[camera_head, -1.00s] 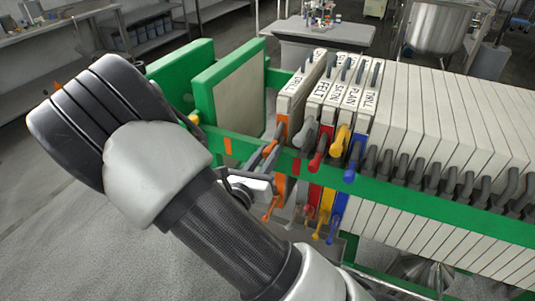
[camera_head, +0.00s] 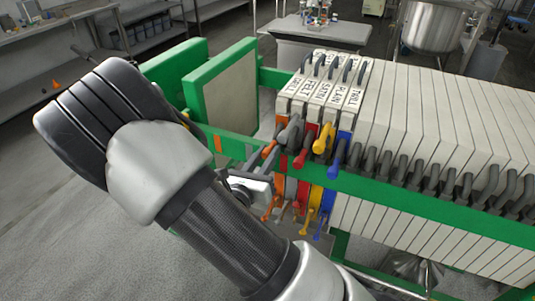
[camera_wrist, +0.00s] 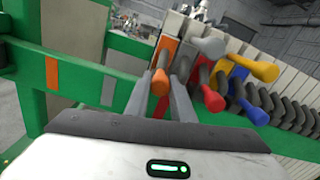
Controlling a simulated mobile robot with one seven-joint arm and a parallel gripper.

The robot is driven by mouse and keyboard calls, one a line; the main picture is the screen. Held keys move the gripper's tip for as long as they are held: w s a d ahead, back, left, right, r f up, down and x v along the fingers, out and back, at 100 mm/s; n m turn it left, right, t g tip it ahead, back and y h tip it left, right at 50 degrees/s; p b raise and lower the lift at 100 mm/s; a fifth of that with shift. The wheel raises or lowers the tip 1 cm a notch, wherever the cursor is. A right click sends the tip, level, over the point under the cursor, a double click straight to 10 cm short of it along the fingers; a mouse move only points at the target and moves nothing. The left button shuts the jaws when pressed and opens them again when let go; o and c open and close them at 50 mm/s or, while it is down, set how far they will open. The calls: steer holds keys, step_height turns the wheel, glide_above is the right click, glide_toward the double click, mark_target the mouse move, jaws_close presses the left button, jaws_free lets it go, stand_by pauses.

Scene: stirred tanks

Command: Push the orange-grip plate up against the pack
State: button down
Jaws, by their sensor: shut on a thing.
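The orange-grip plate (camera_head: 289,88) is the leftmost of several labelled plates hanging on the green rails. Its orange grip (camera_wrist: 160,82) sits between the two fingers of my gripper (camera_wrist: 162,95), which is shut on it. In the head view, my gripper (camera_head: 262,160) is partly hidden by my arm. The pack (camera_head: 450,110) of pale plates with dark grips stands to the right. Between lie plates with a grey grip (camera_head: 289,131), a red grip (camera_head: 304,155), a yellow grip (camera_head: 323,140) and a blue grip (camera_head: 337,165). The orange-grip plate looks flush against the grey-grip plate.
A green-framed end plate (camera_head: 225,90) stands left of the plates, with an open gap between. The near green rail (camera_head: 400,195) runs across the front and carries an orange mark (camera_wrist: 52,73) and a grey mark (camera_wrist: 108,90). A steel tank (camera_head: 433,28) stands behind.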

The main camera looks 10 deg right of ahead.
steer(key=shift+s+d+f, duration=0.1)
steer(key=shift+s+d, duration=0.1)
steer(key=shift+d, duration=0.1)
steer(key=c, duration=1.5)
jaws_free()
steer(key=shift+c, duration=0.2)
steer(key=p+v, duration=0.1)
steer(key=v, duration=1.6)
steer(key=shift+s+a, duration=0.15)
steer(key=shift+a, duration=0.05)
